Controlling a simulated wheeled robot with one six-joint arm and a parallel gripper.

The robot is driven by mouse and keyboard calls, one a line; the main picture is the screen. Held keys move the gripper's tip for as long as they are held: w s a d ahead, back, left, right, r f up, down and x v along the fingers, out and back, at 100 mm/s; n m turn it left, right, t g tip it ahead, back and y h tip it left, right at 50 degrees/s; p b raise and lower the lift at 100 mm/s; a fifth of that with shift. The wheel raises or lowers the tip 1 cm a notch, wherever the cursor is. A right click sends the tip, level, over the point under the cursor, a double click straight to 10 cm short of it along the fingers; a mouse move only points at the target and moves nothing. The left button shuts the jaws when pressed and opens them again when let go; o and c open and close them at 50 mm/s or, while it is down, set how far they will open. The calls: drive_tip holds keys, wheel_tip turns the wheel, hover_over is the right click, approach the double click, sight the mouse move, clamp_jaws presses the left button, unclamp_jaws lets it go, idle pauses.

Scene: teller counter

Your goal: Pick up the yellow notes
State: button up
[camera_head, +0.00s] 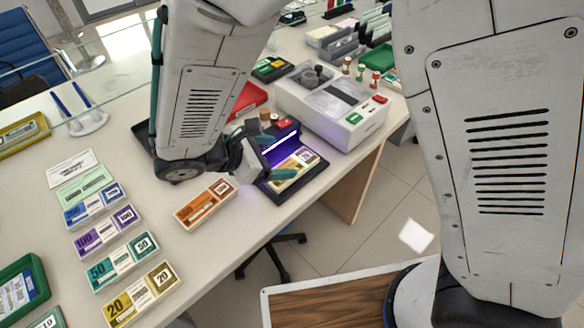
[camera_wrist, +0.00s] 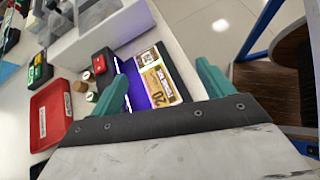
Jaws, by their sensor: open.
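A yellow-tan note bundle (camera_head: 293,170) lies on the black base of a lamp device (camera_head: 280,190) with a purple glow. In the wrist view this bundle (camera_wrist: 157,84) is marked 20 and lies between my finger tips in the picture. My gripper (camera_head: 276,160) is open above the device; in the wrist view its teal fingers (camera_wrist: 160,65) stand apart, one on each side of the bundle. Contact cannot be told. Another yellow bundle (camera_head: 141,296) marked 20 lies at the near end of the row on the counter, away from my gripper.
An orange bundle (camera_head: 204,204) lies left of the device. Teal (camera_head: 123,260), purple (camera_head: 105,230) and blue (camera_head: 93,204) bundles form the row. A grey-white machine (camera_head: 330,105) stands behind the device. A red tray (camera_wrist: 50,115) is nearby. The counter's edge is close.

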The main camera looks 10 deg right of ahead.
sight(292, 166)
drive_tip(key=a+f+n, duration=0.1)
drive_tip(key=a+f+n+t, duration=0.1)
drive_tip(key=a+f, duration=0.1)
drive_tip(key=a+f+n+t, duration=0.1)
drive_tip(key=f, duration=0.1)
drive_tip(key=shift+s+a+n, duration=0.3)
drive_tip(key=shift+s+a, duration=0.1)
drive_tip(key=x, duration=1.1)
drive_tip(key=shift+w+d, duration=0.2)
drive_tip(key=shift+w, duration=0.1)
drive_tip(key=c, duration=1.2)
drive_tip(key=shift+r, duration=0.1)
